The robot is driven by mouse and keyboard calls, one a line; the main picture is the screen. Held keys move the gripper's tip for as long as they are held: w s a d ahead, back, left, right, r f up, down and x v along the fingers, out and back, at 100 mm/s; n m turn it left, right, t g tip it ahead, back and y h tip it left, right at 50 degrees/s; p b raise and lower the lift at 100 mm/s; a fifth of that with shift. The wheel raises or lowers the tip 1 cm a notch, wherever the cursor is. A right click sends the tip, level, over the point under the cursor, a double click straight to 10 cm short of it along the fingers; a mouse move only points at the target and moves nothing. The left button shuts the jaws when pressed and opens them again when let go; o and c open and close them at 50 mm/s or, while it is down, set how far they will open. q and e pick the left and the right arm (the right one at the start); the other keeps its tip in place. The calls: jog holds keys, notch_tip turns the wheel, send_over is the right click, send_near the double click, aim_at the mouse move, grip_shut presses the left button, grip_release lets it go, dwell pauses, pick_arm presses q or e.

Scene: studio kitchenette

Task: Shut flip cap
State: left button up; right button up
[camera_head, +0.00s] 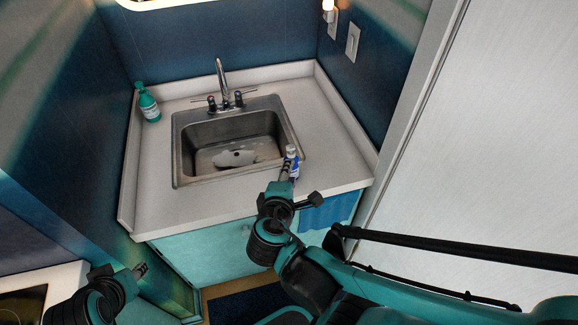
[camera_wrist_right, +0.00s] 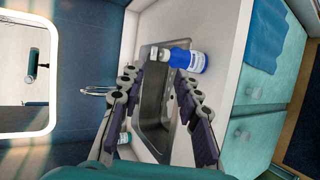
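A small blue-and-white bottle (camera_head: 293,155) stands on the counter at the right edge of the sink. In the right wrist view the blue bottle (camera_wrist_right: 196,62) has a white label, and a small pale piece, maybe its flip cap (camera_wrist_right: 154,54), shows at its top end. I cannot tell clearly how far the cap is open. My right gripper (camera_head: 284,173) is beside the bottle in the head view. In the wrist view my right gripper (camera_wrist_right: 158,80) is open and empty, its fingers apart just short of the cap end. My left gripper (camera_head: 141,270) is low at the left, away from the bottle.
A steel sink (camera_head: 180,166) with a faucet (camera_head: 221,78) is set in the white counter (camera_head: 155,195). A green soap bottle (camera_head: 149,105) stands at the back left. A blue towel (camera_head: 325,213) hangs on the cabinet front.

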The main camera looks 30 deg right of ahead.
jog(key=w+d+r+m+g+y+p, duration=0.25)
jog(key=d+m+g+p, duration=0.2)
jog(key=m+p, duration=0.25)
jog(key=m+g+y+p, duration=0.2)
jog(key=m+y+p, duration=0.3)
jog(key=m, duration=0.2)
send_near(292, 148)
jog(key=shift+t, duration=0.25)
jog(key=b+x, duration=0.1)
jog(key=x, duration=0.1)
jog(key=b+x, duration=0.1)
jog(key=x, duration=0.2)
jog(key=b+x, duration=0.1)
jog(key=x, duration=0.2)
jog(key=shift+s+d+f, duration=0.1)
jog(key=shift+s+f, duration=0.1)
jog(key=shift+f, duration=0.1)
grip_shut()
